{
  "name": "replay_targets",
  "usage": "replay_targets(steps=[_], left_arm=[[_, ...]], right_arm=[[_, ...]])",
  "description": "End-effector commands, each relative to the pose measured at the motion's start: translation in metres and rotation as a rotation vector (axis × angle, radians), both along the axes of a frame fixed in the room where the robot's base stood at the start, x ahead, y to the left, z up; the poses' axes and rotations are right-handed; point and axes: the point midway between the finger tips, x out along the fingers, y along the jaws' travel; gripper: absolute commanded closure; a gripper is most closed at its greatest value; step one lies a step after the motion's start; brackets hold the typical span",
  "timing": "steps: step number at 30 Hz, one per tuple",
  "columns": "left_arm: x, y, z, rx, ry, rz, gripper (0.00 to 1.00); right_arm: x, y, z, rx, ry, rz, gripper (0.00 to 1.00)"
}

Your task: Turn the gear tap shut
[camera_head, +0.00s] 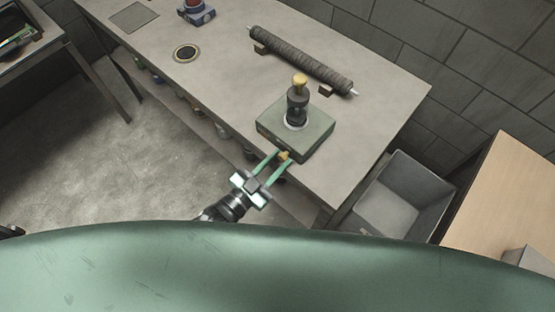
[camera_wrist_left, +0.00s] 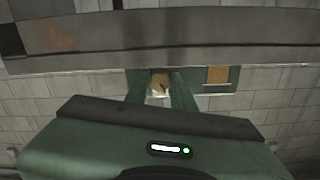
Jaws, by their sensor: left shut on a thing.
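The gear tap appears to be the small brass-yellow piece (camera_head: 284,156) at the front side of a green box (camera_head: 316,135) on the workbench. A dark post with a yellow knob (camera_head: 299,81) stands upright on the box. My left gripper (camera_head: 281,157) reaches in from the front, its two green fingers shut on the brass piece. In the left wrist view the brass piece (camera_wrist_left: 160,84) shows between the fingertips. Its far side is hidden, and I cannot tell how far it is turned. My right gripper is not in view.
A dark mesh-like roller (camera_head: 300,58) lies on supports on the workbench (camera_head: 225,75) behind the box. A grey bin (camera_head: 405,195) stands right of the bench.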

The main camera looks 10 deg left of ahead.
Motion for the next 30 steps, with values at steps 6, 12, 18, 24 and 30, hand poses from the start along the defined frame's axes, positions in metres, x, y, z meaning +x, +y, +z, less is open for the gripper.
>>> replay_targets(steps=[6,12,18,24,30], left_arm=[[0.000,0.000,-0.001,0.000,0.001,0.000,1.00],[0.000,0.000,0.000,-0.001,0.002,0.000,0.54],[-0.001,0.000,-0.001,-0.002,0.003,0.000,0.54],[-0.019,0.013,-0.003,-0.001,0.006,0.000,0.54],[-0.047,0.033,-0.003,-0.001,0.005,0.000,0.54]], right_arm=[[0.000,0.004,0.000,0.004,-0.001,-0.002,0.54],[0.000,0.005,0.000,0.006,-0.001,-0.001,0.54],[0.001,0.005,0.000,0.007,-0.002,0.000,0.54],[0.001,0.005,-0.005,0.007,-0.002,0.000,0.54],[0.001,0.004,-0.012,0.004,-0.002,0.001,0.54]])
